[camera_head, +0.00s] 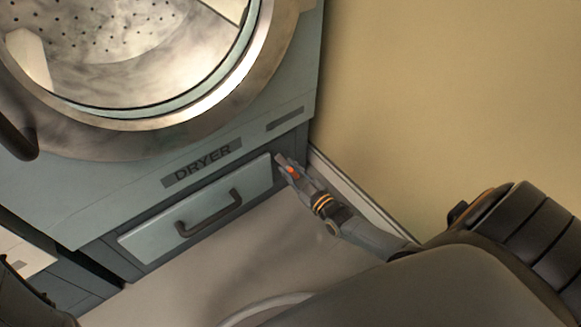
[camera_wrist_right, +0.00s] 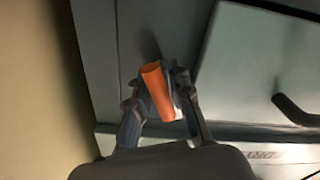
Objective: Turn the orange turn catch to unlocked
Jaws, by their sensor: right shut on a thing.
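The orange turn catch (camera_head: 291,170) is on the dryer's lower front, just right of the drawer. In the right wrist view the orange turn catch (camera_wrist_right: 158,92) sits between the fingers, slightly tilted from upright. My right gripper (camera_head: 286,167) is shut on the catch, and it also shows in the right wrist view (camera_wrist_right: 157,88) with a finger on either side. Part of the catch's base is hidden behind the fingers. My left gripper cannot be made out; only a dark part of my body shows at the lower left.
The drawer (camera_head: 150,238) with a dark bar handle (camera_head: 208,213) is beside the catch and looks closed. The dryer's round glass door (camera_head: 225,85) is above. A beige wall (camera_head: 450,90) with a baseboard stands close on the right. The floor (camera_head: 200,285) in front is mostly clear.

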